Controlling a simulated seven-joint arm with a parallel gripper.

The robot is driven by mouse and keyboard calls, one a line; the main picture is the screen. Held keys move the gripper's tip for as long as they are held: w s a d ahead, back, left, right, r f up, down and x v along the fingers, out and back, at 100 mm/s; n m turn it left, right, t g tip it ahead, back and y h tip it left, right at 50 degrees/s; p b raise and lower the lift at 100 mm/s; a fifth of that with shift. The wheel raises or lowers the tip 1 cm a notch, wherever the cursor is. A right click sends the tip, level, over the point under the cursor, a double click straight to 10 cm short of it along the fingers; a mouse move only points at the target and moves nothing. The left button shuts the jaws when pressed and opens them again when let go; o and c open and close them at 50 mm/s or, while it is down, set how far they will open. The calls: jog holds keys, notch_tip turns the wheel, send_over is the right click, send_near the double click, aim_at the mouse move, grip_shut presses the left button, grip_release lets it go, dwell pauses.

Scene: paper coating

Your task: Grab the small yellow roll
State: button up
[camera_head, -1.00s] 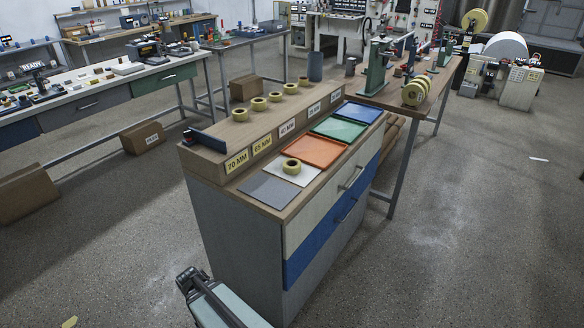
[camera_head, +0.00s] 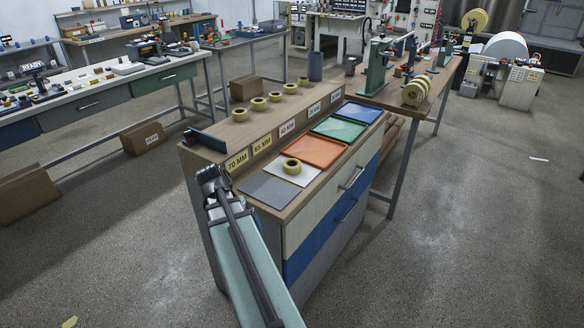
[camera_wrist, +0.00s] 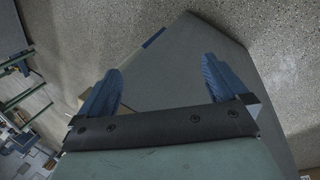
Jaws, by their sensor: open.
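A small yellow roll (camera_head: 291,165) lies flat on a white mat (camera_head: 302,175) on the cabinet top. More yellow rolls (camera_head: 259,104) sit in a row on the raised wooden ledge behind it. My gripper (camera_head: 209,176) is at the cabinet's near left corner, left of the white mat and apart from every roll. In the wrist view my gripper (camera_wrist: 160,68) has its two blue fingers wide apart with nothing between them. The grey cabinet side and the floor lie beyond them, and I see no roll there.
A grey mat (camera_head: 268,190), an orange tray (camera_head: 317,151), a green tray (camera_head: 338,129) and a blue tray (camera_head: 359,112) line the cabinet top. The ledge (camera_head: 205,149) carries size labels and rises behind them. A dark cup (camera_head: 315,68) stands at its far end.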

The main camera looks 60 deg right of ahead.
jog(key=d+r+m, duration=0.1)
jog(key=d+r, duration=0.2)
jog(key=d+r+m, duration=0.1)
jog(key=d+r, duration=0.3)
jog(key=d+r+m, duration=0.2)
jog(key=d+r, duration=0.1)
jog(key=r, duration=0.1)
jog(key=shift+w+d+t, duration=0.15)
jog(key=shift+t, duration=0.25)
jog(key=w+d+r+m+t+y, duration=0.1)
jog(key=d+r+m, duration=0.3)
jog(key=d, duration=0.6)
jog(key=w+d+r+m+t+y, duration=0.1)
jog(key=w+d+r+m+t, duration=0.2)
jog(key=d, duration=0.8)
jog(key=g, duration=0.1)
send_over(292, 162)
jog(key=s+a, duration=0.2)
jog(key=f, duration=0.7)
jog(key=shift+w+f, duration=0.15)
jog(key=shift+w, duration=0.05)
jog(key=shift+w+d+f, duration=0.15)
jog(key=shift+f, duration=1.3)
jog(key=shift+w+d+f, duration=0.1)
jog(key=shift+f, duration=1.3)
jog(key=c, duration=1.1)
